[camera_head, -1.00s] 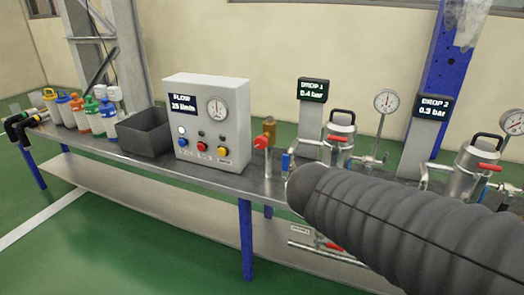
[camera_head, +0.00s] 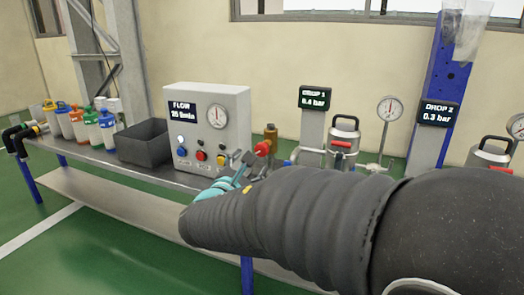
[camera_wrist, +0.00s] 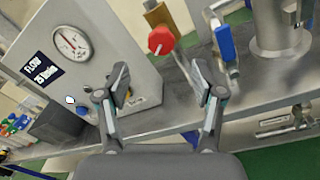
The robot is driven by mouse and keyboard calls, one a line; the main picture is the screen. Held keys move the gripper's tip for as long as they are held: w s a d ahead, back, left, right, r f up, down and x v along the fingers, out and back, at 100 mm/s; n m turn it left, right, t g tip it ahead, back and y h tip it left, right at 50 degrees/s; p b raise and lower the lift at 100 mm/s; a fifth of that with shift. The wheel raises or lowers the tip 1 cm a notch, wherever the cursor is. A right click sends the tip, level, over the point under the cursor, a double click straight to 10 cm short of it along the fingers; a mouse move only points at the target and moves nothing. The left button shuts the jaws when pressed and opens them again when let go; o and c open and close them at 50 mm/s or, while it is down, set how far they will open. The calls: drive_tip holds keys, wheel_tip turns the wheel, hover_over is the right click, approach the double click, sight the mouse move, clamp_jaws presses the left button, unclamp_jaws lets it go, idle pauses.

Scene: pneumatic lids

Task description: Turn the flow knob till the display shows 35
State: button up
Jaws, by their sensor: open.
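The red knob (camera_head: 263,148) sits on a brass valve body (camera_head: 270,133) just right of the grey control box; the knob also shows in the wrist view (camera_wrist: 161,41). The FLOW display (camera_head: 182,110) on the box face reads about 25 l/min in the wrist view (camera_wrist: 42,73), but its digits are small and blurred. My gripper (camera_wrist: 165,82) is open and empty. In the wrist view the red knob lies beyond the fingertips, between their lines and apart from them. In the head view my arm partly hides the gripper, whose fingers (camera_head: 240,168) point toward the knob.
The control box (camera_head: 240,110) with a gauge and coloured buttons stands close left of the knob. A blue-handled valve (camera_wrist: 226,42) and steel vessel (camera_wrist: 278,25) stand close right. A dark bin (camera_head: 145,145) and several coloured bottles are farther left on the bench.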

sight(260, 150)
drive_tip(key=x, duration=1)
drive_tip(key=shift+f, duration=0.1)
drive_tip(key=c, duration=1.2)
